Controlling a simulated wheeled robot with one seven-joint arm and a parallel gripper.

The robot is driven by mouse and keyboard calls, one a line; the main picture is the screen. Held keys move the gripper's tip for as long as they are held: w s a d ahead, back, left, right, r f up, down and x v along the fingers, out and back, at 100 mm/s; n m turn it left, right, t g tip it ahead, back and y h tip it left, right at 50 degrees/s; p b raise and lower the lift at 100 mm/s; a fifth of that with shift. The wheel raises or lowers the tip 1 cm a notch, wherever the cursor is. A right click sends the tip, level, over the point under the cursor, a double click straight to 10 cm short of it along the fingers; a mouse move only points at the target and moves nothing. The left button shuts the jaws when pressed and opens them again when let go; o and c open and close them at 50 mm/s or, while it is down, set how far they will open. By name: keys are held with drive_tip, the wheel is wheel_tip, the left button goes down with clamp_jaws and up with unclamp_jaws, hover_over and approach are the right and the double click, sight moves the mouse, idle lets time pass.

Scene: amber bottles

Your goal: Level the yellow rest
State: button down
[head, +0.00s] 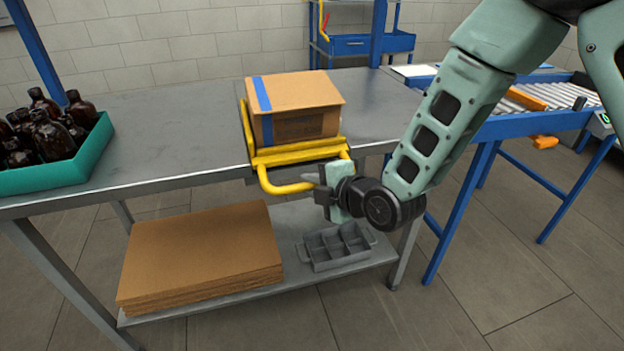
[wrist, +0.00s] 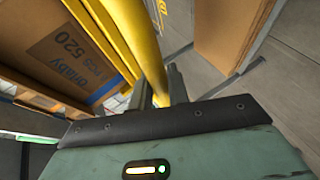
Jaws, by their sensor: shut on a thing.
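The yellow rest (head: 297,152) is a tubular frame at the front edge of the grey bench, with a looped handle (head: 276,187) sticking out over the edge. A cardboard box (head: 300,92) with a blue tape strip sits in it. I cannot tell exactly how far the rest tilts. My gripper (head: 321,181) is at the right part of the handle, shut on it. In the wrist view the yellow bar (wrist: 146,48) runs down between my fingers (wrist: 160,88), and the printed box (wrist: 62,52) is at the left. Part of the handle is hidden by my gripper.
A teal crate (head: 60,178) of amber bottles (head: 50,135) stands at the bench's left. Stacked cardboard (head: 200,250) and a grey divided tray (head: 335,246) lie on the lower shelf. A blue-framed roller conveyor (head: 530,120) is at the right. The bench between crate and rest is clear.

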drive_tip(key=shift+r+g+h+p, duration=0.3)
drive_tip(key=shift+r+g+p, duration=0.3)
drive_tip(key=shift+r+p, duration=0.3)
drive_tip(key=shift+m+g, duration=0.3)
drive_tip(key=c, duration=1.3)
unclamp_jaws()
drive_tip(key=shift+c, duration=0.2)
